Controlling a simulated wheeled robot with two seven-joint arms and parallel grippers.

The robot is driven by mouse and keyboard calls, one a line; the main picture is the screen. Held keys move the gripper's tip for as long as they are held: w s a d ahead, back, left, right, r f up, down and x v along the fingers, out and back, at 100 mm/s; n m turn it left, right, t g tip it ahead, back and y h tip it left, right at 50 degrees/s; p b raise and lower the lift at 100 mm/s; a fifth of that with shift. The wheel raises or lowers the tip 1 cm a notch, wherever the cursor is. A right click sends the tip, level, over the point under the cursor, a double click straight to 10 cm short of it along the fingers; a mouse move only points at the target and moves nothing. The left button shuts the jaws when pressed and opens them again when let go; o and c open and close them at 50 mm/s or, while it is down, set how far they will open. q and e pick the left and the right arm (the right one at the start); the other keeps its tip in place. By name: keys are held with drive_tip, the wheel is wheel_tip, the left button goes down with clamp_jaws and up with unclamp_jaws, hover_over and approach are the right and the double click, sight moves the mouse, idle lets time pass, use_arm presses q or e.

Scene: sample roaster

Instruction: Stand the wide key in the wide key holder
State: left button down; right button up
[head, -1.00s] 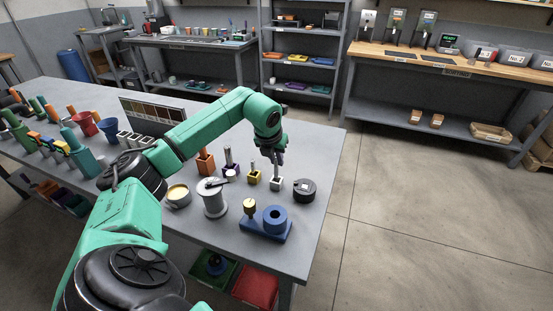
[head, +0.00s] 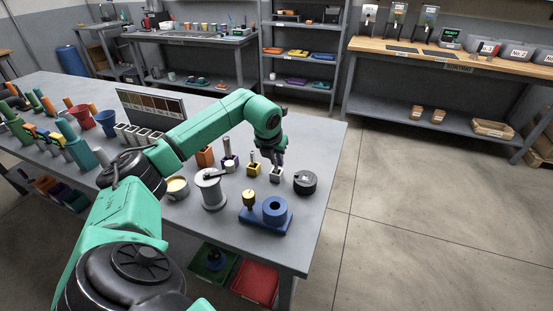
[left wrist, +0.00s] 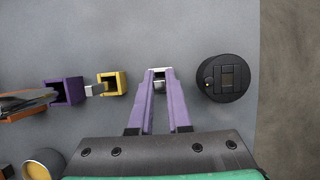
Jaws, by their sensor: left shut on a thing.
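My left gripper (head: 277,161) is over the small white square holder (head: 276,176) near the right end of the grey table, fingers pointing down. In the left wrist view its purple fingers (left wrist: 159,76) are shut on the wide key (left wrist: 159,87), a silvery metal piece. The white holder (left wrist: 158,71) shows right at the fingertips, with the key's lower end at or inside its mouth; how deep it sits is hidden by the fingers. My right gripper is not in view.
A yellow holder (left wrist: 112,83) and a purple holder (left wrist: 64,91), each with a metal piece, stand left of the white one. A black round device (left wrist: 224,79) stands close on its right. A spool (head: 210,190) and a blue fixture (head: 266,217) stand nearer.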

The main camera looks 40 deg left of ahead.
use_arm(q)
drive_tip(key=shift+f, duration=0.25)
drive_tip(key=c, duration=0.8)
unclamp_jaws()
drive_tip(key=shift+r, duration=0.1)
drive_tip(key=shift+r, duration=0.1)
drive_tip(key=v, duration=1.4)
drive_tip(key=shift+s+d+r, duration=0.1)
drive_tip(key=shift+s+r, duration=0.05)
drive_tip(key=shift+r, duration=0.1)
